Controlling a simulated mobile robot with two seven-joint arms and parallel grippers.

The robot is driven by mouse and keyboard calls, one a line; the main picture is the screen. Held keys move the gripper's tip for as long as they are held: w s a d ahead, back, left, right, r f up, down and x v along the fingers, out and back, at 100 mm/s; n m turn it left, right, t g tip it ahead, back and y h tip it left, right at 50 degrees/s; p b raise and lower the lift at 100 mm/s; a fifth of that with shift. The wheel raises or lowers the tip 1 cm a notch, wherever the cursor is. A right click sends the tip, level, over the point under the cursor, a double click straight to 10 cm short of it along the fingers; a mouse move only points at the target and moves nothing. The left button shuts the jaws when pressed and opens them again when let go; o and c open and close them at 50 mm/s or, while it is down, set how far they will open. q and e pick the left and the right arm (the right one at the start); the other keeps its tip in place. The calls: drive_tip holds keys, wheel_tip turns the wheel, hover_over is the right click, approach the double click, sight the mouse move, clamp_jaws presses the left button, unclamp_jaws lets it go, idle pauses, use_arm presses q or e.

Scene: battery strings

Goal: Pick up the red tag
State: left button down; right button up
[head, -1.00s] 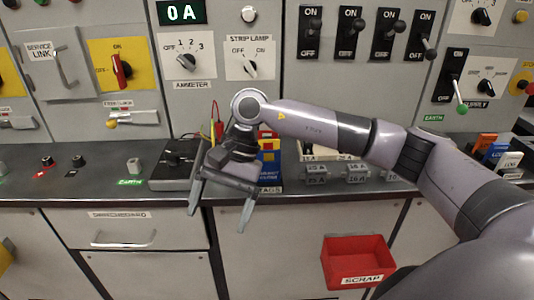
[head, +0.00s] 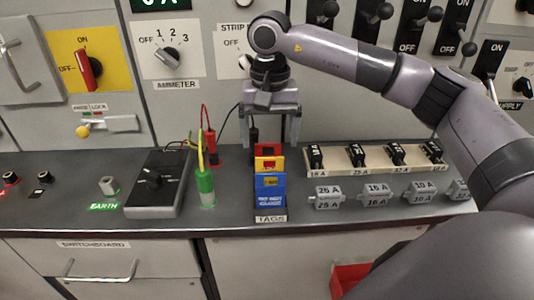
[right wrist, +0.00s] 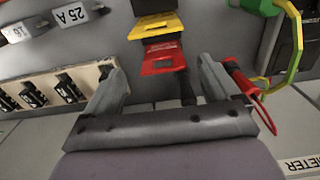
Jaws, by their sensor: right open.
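The red tag (head: 268,149) stands at the back of a stepped tag holder, behind a yellow tag (head: 265,165) and blue tags (head: 270,192), above a "TAGS" label (head: 270,218). In the right wrist view the red tag (right wrist: 163,58) lies ahead, between the lines of the two fingers, with the yellow tag (right wrist: 155,26) beyond it. My right gripper (head: 271,142) is open and empty, pointing down at the holder, its fingers to either side of the red tag. It also shows in the right wrist view (right wrist: 163,72). My left gripper is not in view.
Red and green clips with leads (head: 205,180) stand just left of the holder, beside a black meter box (head: 157,185). To the right are a fuse rack (head: 375,158) and several grey labelled fuse carriers (head: 375,194). The panel with switches rises behind.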

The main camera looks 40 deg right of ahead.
sight(268, 164)
drive_tip(key=shift+w+d, duration=0.15)
drive_tip(key=shift+w, duration=0.05)
wheel_tip(268, 164, down, 7)
drive_tip(key=shift+f+p, duration=0.1)
drive_tip(key=shift+p, duration=0.45)
drive_tip(key=c, duration=1.1)
